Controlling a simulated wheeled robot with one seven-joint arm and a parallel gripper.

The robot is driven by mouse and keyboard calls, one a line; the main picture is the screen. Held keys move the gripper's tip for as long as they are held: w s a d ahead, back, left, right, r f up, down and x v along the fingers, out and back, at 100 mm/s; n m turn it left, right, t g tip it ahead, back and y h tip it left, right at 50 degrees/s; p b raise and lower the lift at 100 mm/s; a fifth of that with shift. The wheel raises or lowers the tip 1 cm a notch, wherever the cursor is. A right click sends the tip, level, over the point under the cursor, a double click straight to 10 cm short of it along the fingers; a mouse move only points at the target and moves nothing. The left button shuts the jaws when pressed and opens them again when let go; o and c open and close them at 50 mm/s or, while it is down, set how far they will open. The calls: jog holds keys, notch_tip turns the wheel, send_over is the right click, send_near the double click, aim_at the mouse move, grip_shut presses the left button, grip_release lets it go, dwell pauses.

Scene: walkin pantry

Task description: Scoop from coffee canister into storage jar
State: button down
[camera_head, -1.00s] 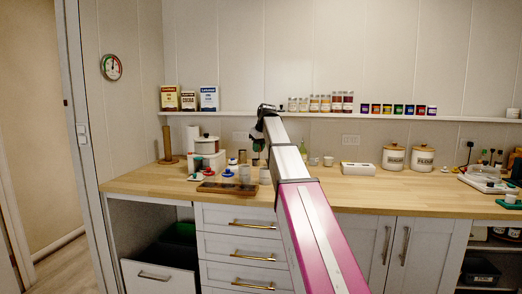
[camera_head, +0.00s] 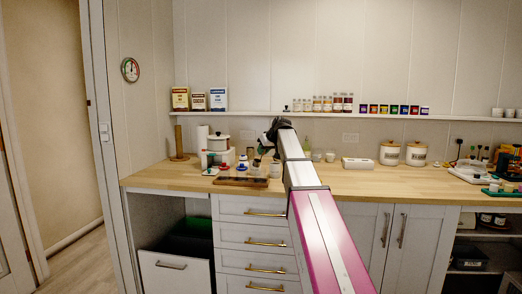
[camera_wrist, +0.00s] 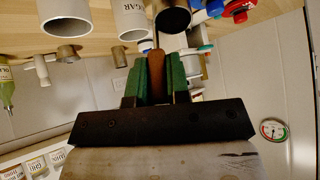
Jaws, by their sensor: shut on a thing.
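My gripper (camera_wrist: 157,88) has green finger pads and is shut on a brown wooden handle (camera_wrist: 157,66). A thin metal shaft runs from the handle toward the containers, so it looks like the scoop; its bowl cannot be made out clearly. In the head view, my gripper (camera_head: 270,134) is above the counter behind the arm, and the scoop is not clear there. The wrist view is upside down. It shows a dark round open mouth (camera_wrist: 173,18) just beyond the handle. Beside it are a white lettered canister (camera_wrist: 130,18) and another white canister (camera_wrist: 65,14). I cannot tell which is the coffee canister or storage jar.
A brown tray (camera_head: 230,182) lies near the counter's front edge, with small jars and lids around it. Two lidded white canisters (camera_head: 416,154) stand farther right. A shelf (camera_head: 300,113) with boxes and spice jars runs behind.

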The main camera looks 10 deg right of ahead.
jog(key=shift+s+d+f+m+t+y, duration=0.1)
jog(key=shift+s+d+f+t+y, duration=0.45)
jog(key=shift+t+y, duration=0.55)
jog(key=shift+s+d+f+m+t+y, duration=0.1)
jog(key=shift+s+d+f+t+y, duration=0.3)
jog(key=shift+f+t+y, duration=0.65)
jog(key=shift+s+d+f+m+t+y, duration=0.1)
jog(key=shift+s+d+f+t+y, duration=0.35)
jog(key=shift+t, duration=1)
jog(key=shift+r, duration=0.2)
jog(key=shift+a+r+y, duration=0.1)
jog(key=shift+y, duration=0.2)
jog(key=shift+w+a+r+g+h, duration=0.25)
jog(key=shift+r+g+h, duration=0.25)
jog(key=shift+g, duration=0.25)
jog(key=shift+w+a+r+g+h, duration=0.2)
jog(key=shift+r+g+h, duration=0.2)
jog(key=shift+g+h, duration=0.3)
jog(key=shift+w+r, duration=0.1)
